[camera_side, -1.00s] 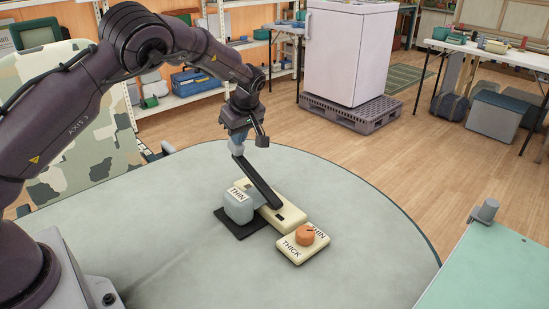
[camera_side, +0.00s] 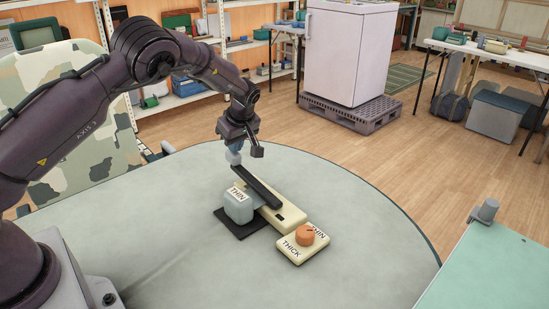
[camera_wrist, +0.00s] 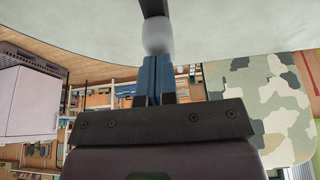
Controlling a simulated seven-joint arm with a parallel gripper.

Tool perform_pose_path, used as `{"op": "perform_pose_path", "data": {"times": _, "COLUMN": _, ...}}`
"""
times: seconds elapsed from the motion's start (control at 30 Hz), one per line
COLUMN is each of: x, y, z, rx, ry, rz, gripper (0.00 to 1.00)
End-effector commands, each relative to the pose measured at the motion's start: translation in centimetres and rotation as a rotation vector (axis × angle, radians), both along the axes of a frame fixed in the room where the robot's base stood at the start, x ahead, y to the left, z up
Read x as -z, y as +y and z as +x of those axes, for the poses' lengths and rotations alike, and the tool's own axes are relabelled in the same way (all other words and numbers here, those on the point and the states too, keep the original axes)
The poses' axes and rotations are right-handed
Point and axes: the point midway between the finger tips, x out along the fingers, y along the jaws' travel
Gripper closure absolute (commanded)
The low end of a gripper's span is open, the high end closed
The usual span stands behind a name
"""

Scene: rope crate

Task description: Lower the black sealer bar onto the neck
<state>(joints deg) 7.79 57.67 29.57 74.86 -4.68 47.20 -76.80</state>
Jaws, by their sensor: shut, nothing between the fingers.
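A grey bag (camera_side: 238,207) labelled THIN stands on a black mat (camera_side: 240,228) beside the base. Its neck cannot be made out near the bar. My gripper (camera_side: 235,147) is shut and empty, with its blue fingertips right at the top of the knob. In the wrist view, the closed fingers (camera_wrist: 155,75) meet the pale knob (camera_wrist: 157,38), with part of the dark bar (camera_wrist: 153,7) beyond.
A cream dial box (camera_side: 290,253) with an orange knob (camera_side: 305,235) and the labels THICK and THIN sits in front of the base. The round table (camera_side: 360,240) is clear around these things. A green-topped table (camera_side: 490,270) is at the right.

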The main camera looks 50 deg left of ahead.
Motion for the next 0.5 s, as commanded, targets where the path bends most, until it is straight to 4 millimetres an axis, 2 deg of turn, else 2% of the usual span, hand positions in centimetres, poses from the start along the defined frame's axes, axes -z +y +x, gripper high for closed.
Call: {"op": "perform_pose_path", "data": {"times": 0.5, "x": 0.62, "y": 0.21, "z": 0.02, "rx": 0.000, "ry": -0.001, "rz": 0.000, "gripper": 1.00}}
